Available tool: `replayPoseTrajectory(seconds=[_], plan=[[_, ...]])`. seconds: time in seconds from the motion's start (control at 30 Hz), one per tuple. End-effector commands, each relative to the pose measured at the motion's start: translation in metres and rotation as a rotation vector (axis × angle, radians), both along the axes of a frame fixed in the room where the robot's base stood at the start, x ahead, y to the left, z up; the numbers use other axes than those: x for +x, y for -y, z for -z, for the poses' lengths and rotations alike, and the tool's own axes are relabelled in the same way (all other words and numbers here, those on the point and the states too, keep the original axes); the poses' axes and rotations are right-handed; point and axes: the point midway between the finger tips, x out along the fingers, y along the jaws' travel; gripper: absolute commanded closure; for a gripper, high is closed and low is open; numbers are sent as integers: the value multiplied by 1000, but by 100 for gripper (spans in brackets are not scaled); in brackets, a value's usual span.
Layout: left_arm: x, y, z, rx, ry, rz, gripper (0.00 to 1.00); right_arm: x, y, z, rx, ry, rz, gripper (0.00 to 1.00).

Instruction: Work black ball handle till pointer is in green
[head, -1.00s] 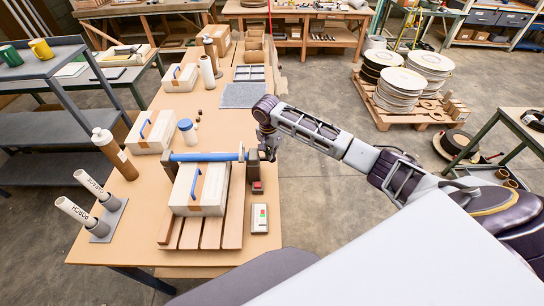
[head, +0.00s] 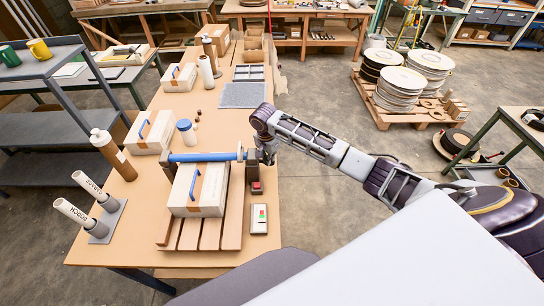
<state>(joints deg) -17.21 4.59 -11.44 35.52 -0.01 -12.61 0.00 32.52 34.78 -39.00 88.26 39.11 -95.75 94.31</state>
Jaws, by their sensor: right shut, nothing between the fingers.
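The press stands over a pale block with a blue handle (head: 199,190), which rests on a slatted wooden base (head: 208,234). A blue bar (head: 205,156) runs across between two dark posts. My right gripper (head: 267,157) is shut and empty beside the right-hand end of the bar. The black ball handle cannot be made out clearly there; the gripper and dark parts overlap. A small pale gauge box (head: 259,219) with a green and red face lies to the right of the base. Its pointer is too small to read. My left gripper is not in view.
A small red-topped box (head: 257,187) sits below the right post. Two labelled tubes (head: 82,204) and a brown bottle (head: 113,155) stand at the left. Other pale blocks and a grey mat (head: 243,95) lie farther back. Open floor lies right of the table.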

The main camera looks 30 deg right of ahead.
Motion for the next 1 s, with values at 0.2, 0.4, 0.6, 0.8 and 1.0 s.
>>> replayPoseTrajectory(seconds=[0.2,0.4,0.6,0.8,1.0], plan=[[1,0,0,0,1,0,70,-12,-24,4,20,-18,-31,100],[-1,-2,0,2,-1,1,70,-12,-24,4,21,-18,-32,100],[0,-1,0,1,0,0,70,-12,-23,0,20,-18,-32,100],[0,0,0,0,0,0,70,-11,-21,-15,19,-17,-29,100],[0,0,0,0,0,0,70,-7,-17,-39,17,-11,-21,100]])
